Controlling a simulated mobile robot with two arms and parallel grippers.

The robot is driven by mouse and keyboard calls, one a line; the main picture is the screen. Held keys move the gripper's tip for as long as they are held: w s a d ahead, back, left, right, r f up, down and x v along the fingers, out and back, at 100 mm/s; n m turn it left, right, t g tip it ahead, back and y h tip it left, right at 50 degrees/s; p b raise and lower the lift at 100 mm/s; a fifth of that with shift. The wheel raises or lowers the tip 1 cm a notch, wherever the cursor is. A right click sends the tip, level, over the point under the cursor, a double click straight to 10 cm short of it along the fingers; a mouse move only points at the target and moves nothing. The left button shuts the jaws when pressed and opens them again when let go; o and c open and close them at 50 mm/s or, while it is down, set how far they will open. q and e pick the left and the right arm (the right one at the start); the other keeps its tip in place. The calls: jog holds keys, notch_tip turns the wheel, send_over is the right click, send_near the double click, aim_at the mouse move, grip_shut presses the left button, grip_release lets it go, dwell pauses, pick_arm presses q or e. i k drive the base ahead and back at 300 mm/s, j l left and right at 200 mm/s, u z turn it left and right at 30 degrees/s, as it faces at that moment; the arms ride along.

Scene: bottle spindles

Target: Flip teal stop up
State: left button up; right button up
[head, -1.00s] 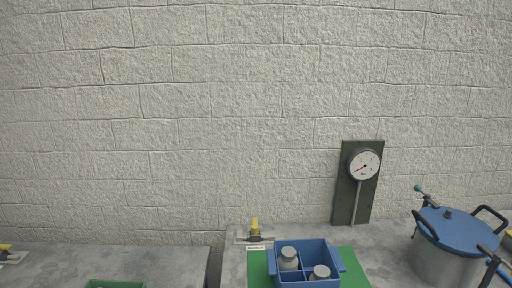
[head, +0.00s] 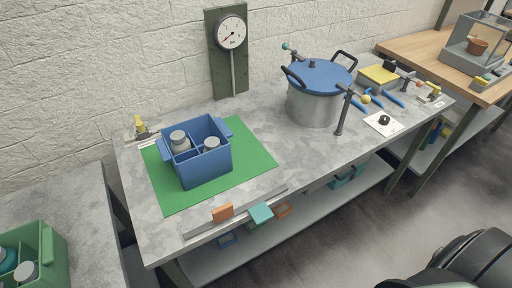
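The teal stop (head: 260,213) is a small teal block on a metal rail (head: 205,230) along the front edge of the grey table. It appears to lean out over the front edge, though its exact tilt is hard to tell. An orange stop (head: 222,212) is on the same rail to its left and appears to stand up above the rail. Neither of my grippers shows in the head view, and nothing is touching the teal stop.
A blue divided crate (head: 205,167) with grey-lidded bottles stands on a green mat (head: 250,160) behind the rail. A blue-lidded pot (head: 315,105) stands farther right. A lower shelf (head: 310,215) holds small coloured bins. A green crate (head: 50,255) is at lower left.

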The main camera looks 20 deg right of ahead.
aim_at(261, 213)
jog(key=i+l+z, duration=0.15)
jog(key=z, duration=0.6)
